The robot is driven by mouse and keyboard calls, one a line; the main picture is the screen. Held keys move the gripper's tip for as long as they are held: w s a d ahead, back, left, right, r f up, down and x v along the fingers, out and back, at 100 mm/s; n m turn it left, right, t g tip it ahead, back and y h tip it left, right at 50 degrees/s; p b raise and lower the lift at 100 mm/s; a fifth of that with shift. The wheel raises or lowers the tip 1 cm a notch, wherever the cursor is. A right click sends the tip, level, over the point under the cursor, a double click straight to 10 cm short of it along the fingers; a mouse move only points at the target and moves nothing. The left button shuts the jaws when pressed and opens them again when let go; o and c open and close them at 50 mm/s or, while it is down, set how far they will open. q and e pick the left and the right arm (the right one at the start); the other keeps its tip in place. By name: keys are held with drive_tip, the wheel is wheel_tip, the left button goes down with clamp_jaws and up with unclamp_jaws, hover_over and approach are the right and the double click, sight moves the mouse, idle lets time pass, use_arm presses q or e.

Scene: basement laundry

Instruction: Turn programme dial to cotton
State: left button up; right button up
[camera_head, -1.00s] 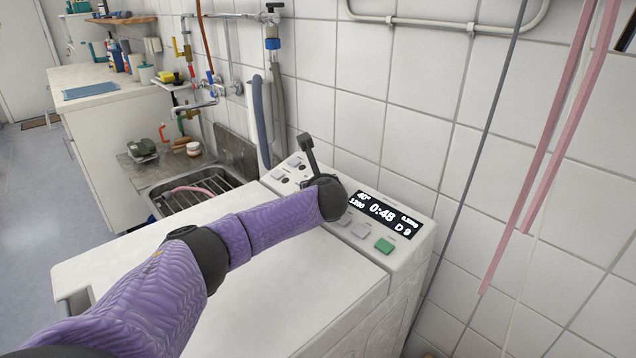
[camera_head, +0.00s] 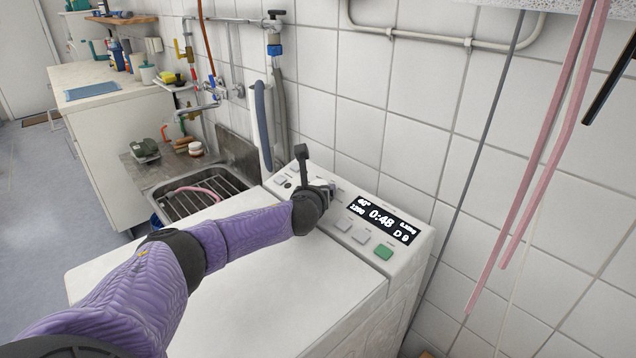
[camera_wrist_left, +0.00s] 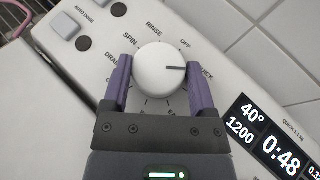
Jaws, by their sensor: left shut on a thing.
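The white round programme dial (camera_wrist_left: 154,76) sits on the washing machine's control panel in the left wrist view. Its dark pointer line points right, toward the partly hidden QUICK label. RINSE, OFF, SPIN and a partly covered drain label also ring it; the lower labels, near the gripper, are hard to read. My left gripper (camera_wrist_left: 160,68) is shut on the dial, one purple finger on each side. In the head view my left wrist covers most of the dial. The display (camera_head: 384,219) reads 0:48 and 40°. My right gripper is in neither view.
The white top-loading washing machine (camera_head: 290,285) stands against the tiled wall. A green button (camera_head: 383,252) and grey buttons lie below the display. A sink with a rack (camera_head: 205,190) and a counter (camera_head: 100,85) are at the left. Pink strips (camera_head: 545,150) hang at the right.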

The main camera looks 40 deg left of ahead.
use_arm(q)
drive_tip(key=shift+a+r+m+t+h, duration=0.1)
drive_tip(key=shift+a+m+t+h, duration=0.15)
drive_tip(key=shift+m+t+h, duration=0.65)
drive_tip(key=shift+m+h, duration=0.6)
drive_tip(key=shift+m, duration=0.3)
drive_tip(key=shift+s+a+m+t+h+b, duration=0.15)
drive_tip(key=shift+m+t+h+b, duration=0.35)
drive_tip(key=shift+m+h+b, duration=0.7)
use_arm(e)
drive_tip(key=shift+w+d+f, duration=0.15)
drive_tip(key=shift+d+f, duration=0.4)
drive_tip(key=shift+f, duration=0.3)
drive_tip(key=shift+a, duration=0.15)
use_arm(q)
drive_tip(key=o, duration=1)
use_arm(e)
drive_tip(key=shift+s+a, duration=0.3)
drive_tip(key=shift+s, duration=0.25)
